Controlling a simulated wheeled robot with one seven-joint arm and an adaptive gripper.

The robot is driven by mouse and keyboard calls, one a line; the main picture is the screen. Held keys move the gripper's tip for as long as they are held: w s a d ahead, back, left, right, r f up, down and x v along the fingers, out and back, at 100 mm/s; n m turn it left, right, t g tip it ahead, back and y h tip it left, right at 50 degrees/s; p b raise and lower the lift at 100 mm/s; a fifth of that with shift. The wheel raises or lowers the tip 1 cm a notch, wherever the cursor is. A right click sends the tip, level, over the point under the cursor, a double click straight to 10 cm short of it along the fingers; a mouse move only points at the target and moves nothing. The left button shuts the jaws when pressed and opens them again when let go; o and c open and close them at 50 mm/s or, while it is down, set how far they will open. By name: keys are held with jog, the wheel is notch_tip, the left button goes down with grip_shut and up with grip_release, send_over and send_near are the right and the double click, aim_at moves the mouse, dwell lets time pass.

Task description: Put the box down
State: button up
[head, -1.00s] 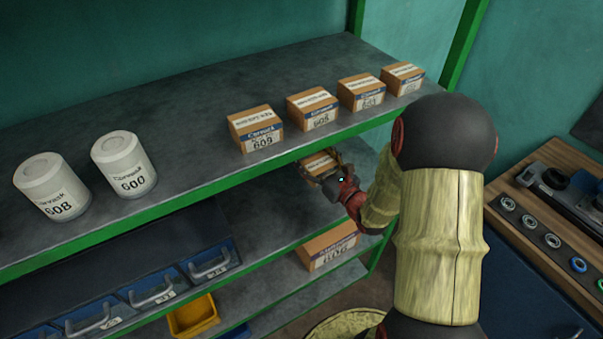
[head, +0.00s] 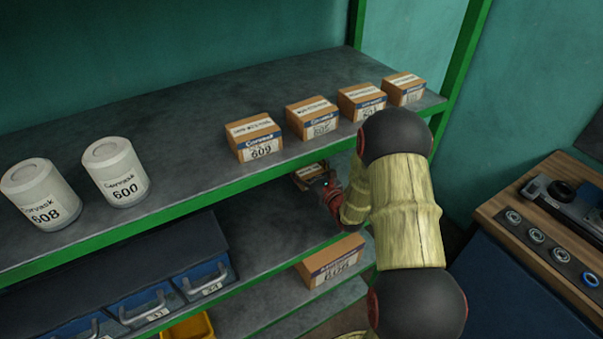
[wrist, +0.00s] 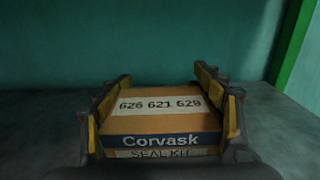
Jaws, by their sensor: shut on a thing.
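The box in my gripper is brown cardboard with a white number label and a blue "Corvask" band; it fills the middle of the wrist view (wrist: 160,125). My gripper (wrist: 165,100) has one yellow-padded finger at each side of it and is shut on it. In the head view the held box (head: 308,174) is small, at the middle shelf (head: 262,228) under the top shelf's front edge, with my gripper (head: 322,181) at its right. Its underside is hidden, so I cannot tell whether it touches the shelf.
The top shelf (head: 200,125) carries several similar boxes, one marked 609 (head: 254,138), and two white canisters (head: 116,172). A larger box (head: 332,262) stands lower down. Blue bins (head: 150,300) are at lower left. A green post (head: 462,70) rises at right, near a workbench (head: 500,213).

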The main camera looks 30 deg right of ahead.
aim_at(301, 170)
jog(key=shift+w+f, duration=0.3)
jog(key=shift+w, duration=0.05)
notch_tip(301, 170, down, 4)
jog(key=shift+w+r+b, duration=0.15)
jog(key=shift+r+b, duration=0.1)
jog(key=shift+b, duration=0.25)
jog(key=shift+r, duration=0.1)
jog(key=o, duration=0.9)
jog(key=shift+f, duration=0.25)
jog(key=shift+c, duration=0.2)
jog(key=o, duration=0.5)
jog(key=shift+o, duration=0.6)
jog(key=shift+r, duration=0.15)
